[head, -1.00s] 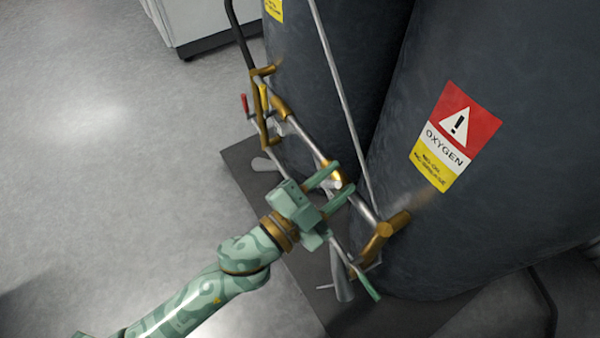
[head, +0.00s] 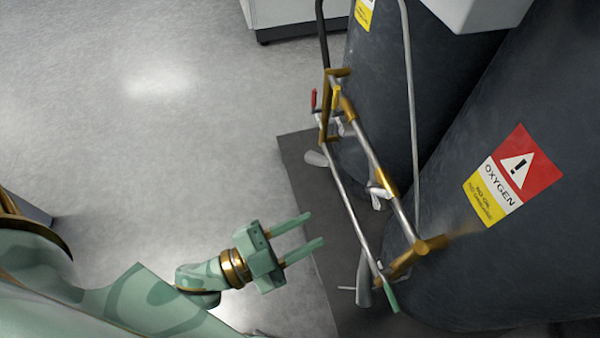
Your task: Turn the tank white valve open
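The white valve (head: 379,192) is a small white handle on the upper metal pipe, in front of the dark tanks in the head view. Its exact turn angle is hard to make out. My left gripper (head: 315,229) is open and empty, with its two green fingers apart and pointing right. It is left of and below the white valve in the picture, with a clear gap before the pipes. My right gripper is not in view.
The pipe frame also carries a red handle (head: 314,99), a yellow handle (head: 337,97) and a green handle (head: 390,296). The dark oxygen tank (head: 470,265) stands behind, on a dark base plate (head: 298,160). The grey floor (head: 150,140) to the left is open.

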